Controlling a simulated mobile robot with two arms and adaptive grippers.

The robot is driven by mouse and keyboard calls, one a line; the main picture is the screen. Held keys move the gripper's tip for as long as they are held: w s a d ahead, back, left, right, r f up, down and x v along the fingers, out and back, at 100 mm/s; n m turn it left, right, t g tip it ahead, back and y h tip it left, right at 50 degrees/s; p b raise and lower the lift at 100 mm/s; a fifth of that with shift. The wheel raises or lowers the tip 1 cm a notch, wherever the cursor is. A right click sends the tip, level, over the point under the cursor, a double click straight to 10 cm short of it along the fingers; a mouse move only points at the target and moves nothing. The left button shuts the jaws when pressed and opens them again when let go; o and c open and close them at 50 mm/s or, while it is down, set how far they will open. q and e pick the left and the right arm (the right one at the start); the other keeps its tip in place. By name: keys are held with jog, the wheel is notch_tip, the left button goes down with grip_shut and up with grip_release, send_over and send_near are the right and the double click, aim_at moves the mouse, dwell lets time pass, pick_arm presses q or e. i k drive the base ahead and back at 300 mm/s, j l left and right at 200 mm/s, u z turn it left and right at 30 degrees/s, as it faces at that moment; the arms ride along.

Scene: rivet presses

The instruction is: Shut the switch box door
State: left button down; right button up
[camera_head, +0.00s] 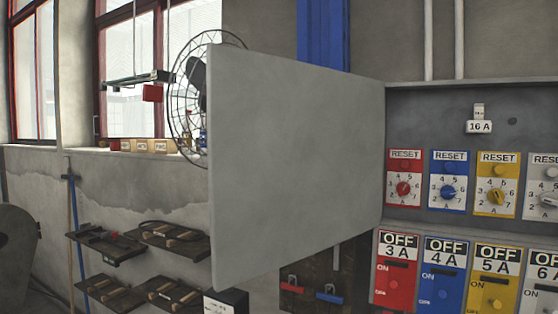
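The switch box (430,98) is on the right side of the head view, with its front exposed. Its plain grey door (295,165) stands open, hinged at the box's left edge and swung out toward me and to the left. Inside the box are a row of dials under RESET labels and a row of OFF/ON switches below, in red, blue, yellow and white. The box's right side is cut off by the picture edge. Neither of my grippers shows in this view.
A wire fan (187,95) is partly hidden behind the door's left edge. Dark wall shelves (108,245) with tools hang at lower left. A blue-handled pole (73,215) leans on the wall. Small boxes (150,146) stand on the window sill. The space before the box's panel looks clear.

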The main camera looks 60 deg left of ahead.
aim_at(295, 148)
jog(key=i+j, duration=0.1)
jog(key=j, duration=2.35)
jog(key=u, duration=0.05)
